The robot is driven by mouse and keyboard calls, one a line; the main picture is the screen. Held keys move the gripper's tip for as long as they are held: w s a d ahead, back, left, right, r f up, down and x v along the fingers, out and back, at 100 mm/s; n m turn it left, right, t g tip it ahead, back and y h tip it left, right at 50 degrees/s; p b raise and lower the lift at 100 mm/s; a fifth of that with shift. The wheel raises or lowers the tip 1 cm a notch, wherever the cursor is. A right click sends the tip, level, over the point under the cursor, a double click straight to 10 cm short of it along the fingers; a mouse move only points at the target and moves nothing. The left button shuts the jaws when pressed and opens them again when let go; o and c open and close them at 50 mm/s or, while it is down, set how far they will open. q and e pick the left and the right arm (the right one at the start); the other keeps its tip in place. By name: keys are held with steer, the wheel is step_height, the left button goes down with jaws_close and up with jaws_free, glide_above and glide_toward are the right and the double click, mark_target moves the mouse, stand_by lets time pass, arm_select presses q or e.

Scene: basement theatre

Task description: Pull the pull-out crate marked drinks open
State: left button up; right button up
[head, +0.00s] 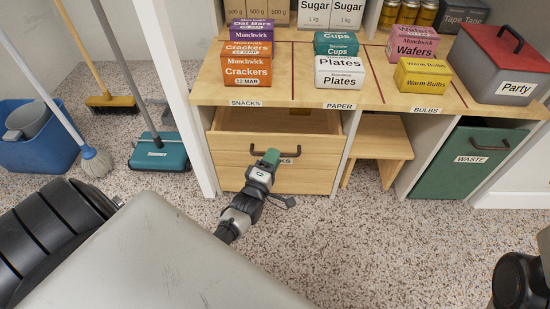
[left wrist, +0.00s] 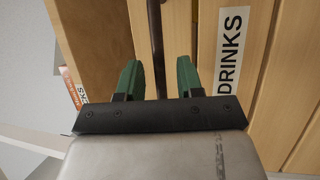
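The drinks crate (head: 240,172) is a light wooden pull-out box under the counter. Its open top shows some of the inside; I cannot tell how far out it stands. A dark bar handle (head: 313,153) is on its front. The label is mostly hidden behind my gripper in the head view, but reads DRINKS (left wrist: 235,48) in the left wrist view. My left gripper (head: 271,157) is at the crate front. In the left wrist view its green fingers (left wrist: 158,78) are apart, with the dark handle (left wrist: 155,35) between them. My right gripper is not in view.
The counter (head: 300,92) above carries several boxes and a grey Party case (head: 495,75). A wooden stool (head: 380,140) and a green waste crate (head: 460,160) are to the right. Brooms and a blue bucket (head: 30,150) are left. The speckled floor in front is clear.

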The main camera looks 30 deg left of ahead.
arm_select(q)
steer(key=shift+x, duration=0.9)
steer(key=shift+c, duration=0.5)
jaws_close()
